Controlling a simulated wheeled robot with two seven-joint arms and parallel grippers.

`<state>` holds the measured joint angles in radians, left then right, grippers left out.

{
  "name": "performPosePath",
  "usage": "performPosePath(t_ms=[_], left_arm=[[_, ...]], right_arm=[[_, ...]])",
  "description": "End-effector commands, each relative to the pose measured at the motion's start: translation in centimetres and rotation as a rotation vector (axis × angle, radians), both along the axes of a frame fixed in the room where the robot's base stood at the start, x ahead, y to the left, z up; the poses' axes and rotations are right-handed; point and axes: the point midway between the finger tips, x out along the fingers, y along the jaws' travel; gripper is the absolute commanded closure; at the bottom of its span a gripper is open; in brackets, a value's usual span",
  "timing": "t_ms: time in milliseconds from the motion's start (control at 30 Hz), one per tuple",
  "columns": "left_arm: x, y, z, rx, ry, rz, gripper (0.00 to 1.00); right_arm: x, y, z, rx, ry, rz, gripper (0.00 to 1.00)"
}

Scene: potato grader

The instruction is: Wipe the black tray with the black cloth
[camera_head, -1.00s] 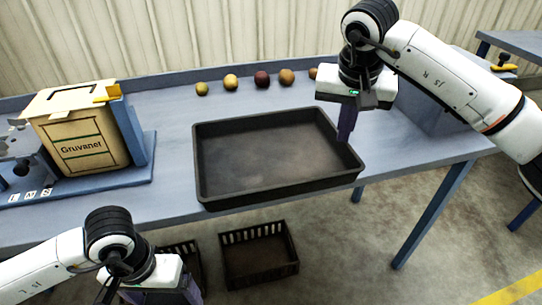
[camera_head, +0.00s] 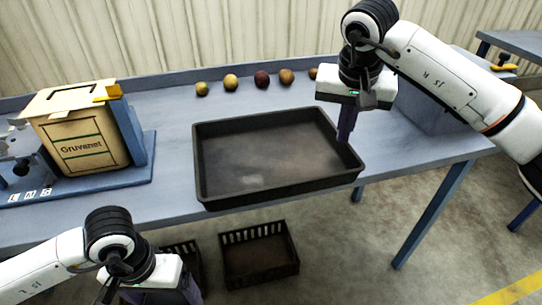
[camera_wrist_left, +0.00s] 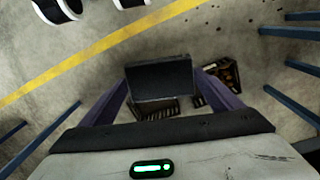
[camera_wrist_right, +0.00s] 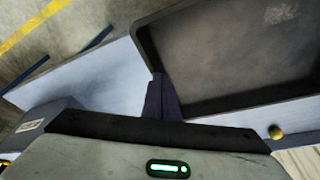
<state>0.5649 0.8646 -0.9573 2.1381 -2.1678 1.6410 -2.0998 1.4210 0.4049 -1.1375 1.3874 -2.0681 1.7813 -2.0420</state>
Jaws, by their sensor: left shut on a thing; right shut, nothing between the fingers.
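The black tray (camera_head: 278,188) lies on the blue-grey table, with pale smudges on its floor. It also shows in the right wrist view (camera_wrist_right: 205,105). My right gripper (camera_head: 346,136) is shut and empty at the tray's right rim; I cannot tell whether it touches it. Its closed fingers show in the right wrist view (camera_wrist_right: 160,88). My left gripper (camera_wrist_left: 160,82) is in front of the table, low at the bottom edge of the head view. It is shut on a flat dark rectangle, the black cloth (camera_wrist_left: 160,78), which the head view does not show.
Several potatoes (camera_head: 262,79) stand in a row behind the tray. A cardboard box (camera_head: 80,140) in a blue stand is at the left. A dark crate (camera_head: 258,262) is on the floor below the table, with another partly hidden beside it. The table between box and tray is clear.

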Motion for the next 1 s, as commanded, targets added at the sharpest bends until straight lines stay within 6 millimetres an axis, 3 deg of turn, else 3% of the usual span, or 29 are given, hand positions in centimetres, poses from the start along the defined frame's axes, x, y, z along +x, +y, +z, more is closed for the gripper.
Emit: performPosePath(t_ms=[367, 1000], left_arm=[[0.0, 0.0, -0.1, 0.0, 0.0, 0.0, 0.32], [0.0, 0.0, 3.9, 0.0, 0.0, 0.0, 0.32]], right_arm=[[0.0, 0.0, -0.4, -0.001, 0.0, 0.0, 1.0], [0.0, 0.0, 4.5, 0.0, 0.0, 0.0, 1.0]])
